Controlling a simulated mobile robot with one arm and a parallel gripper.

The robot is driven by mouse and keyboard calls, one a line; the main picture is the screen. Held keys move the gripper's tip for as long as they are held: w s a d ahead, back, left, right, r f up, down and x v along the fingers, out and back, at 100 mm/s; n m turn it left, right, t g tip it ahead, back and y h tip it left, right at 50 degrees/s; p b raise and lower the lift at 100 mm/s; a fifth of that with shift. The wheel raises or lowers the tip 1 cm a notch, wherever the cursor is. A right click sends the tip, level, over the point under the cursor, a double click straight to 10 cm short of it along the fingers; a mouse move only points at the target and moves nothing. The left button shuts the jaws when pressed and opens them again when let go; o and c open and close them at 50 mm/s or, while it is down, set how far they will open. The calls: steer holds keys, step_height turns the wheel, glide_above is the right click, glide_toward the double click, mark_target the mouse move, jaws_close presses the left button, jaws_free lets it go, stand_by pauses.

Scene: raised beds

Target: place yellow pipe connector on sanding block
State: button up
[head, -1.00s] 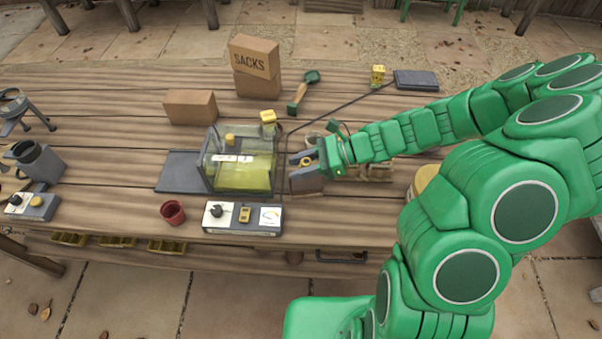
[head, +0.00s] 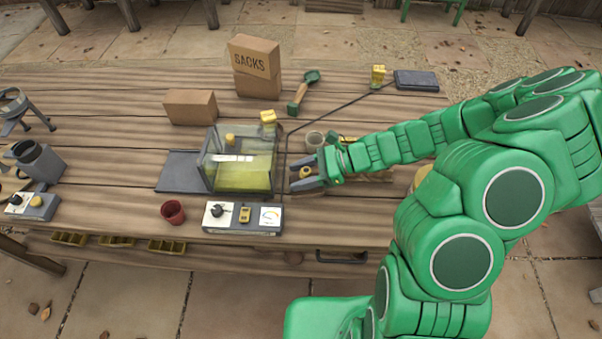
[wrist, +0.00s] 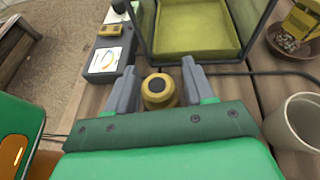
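The yellow pipe connector (wrist: 159,91) is a short round piece with a dark hole on top, seen between my two fingers in the wrist view. In the head view the same yellow piece (head: 306,172) shows between the fingertips, just right of the clear-walled box. My gripper (head: 305,176) is low over the bench, with one grey finger on each side of the connector; it also shows in the wrist view (wrist: 158,72). Whether the fingers touch or grip it is unclear. I cannot pick out the sanding block with certainty; my gripper and arm hide part of the bench there.
A clear-walled box (head: 212,178) with a yellow-green floor stands left of my gripper. A meter panel (head: 226,226) lies at the front edge near a red pot (head: 172,212). A pale cup (wrist: 297,122) stands close by. A dark cable (head: 345,105) runs across the bench.

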steer(key=shift+o, duration=0.6)
steer(key=shift+r, duration=0.1)
